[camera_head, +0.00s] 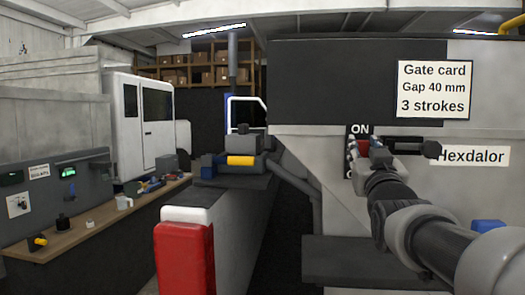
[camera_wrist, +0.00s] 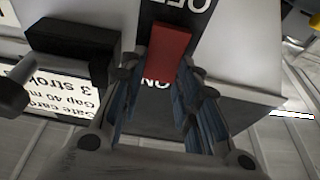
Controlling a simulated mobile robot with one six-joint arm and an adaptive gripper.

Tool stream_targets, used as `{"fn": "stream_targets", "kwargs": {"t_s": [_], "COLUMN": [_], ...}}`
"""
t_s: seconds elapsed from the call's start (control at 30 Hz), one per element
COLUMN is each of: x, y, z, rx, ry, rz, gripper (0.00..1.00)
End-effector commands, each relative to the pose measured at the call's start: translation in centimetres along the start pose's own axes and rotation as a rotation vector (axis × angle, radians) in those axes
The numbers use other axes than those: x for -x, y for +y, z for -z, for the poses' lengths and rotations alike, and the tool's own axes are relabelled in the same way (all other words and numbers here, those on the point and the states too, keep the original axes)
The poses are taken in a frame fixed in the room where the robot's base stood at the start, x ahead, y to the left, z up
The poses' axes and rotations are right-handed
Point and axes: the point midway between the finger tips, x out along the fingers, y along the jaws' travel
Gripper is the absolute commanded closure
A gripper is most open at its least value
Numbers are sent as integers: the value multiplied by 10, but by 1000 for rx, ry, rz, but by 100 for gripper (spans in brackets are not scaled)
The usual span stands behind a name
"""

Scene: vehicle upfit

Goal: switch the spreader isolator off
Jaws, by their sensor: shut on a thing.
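The spreader isolator is a black plate (camera_head: 359,130) on the side of the grey hopper, marked ON at its top; only an edge of the lower lettering shows. Its red handle (camera_head: 363,147) sits just below ON, partly behind my gripper (camera_head: 374,150). In the wrist view, which is upside down, the red handle (camera_wrist: 171,48) lies between the OFF and ON marks. My gripper (camera_wrist: 163,78) has its fingers on both sides of the handle and is shut on it. The handle's exact setting is hard to tell.
A black box-shaped part (camera_head: 431,149) juts out right of the gripper, by the Hexdalor label (camera_head: 484,156). The gate card (camera_head: 434,89) is above. A workbench (camera_head: 95,222) with small items stands left, and a red and white post (camera_head: 184,255) stands in front.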

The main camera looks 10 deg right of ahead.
Motion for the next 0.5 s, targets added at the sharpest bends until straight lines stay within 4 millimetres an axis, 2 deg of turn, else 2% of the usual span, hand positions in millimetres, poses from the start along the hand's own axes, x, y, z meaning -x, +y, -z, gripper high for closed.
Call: {"fn": "stream_targets", "kwargs": {"t_s": [0.17,0.5], "x": [0,3], "y": [0,0], "z": [1,0], "rx": [0,0], "ry": [2,1], "rz": [0,0], "gripper": [62,62]}}
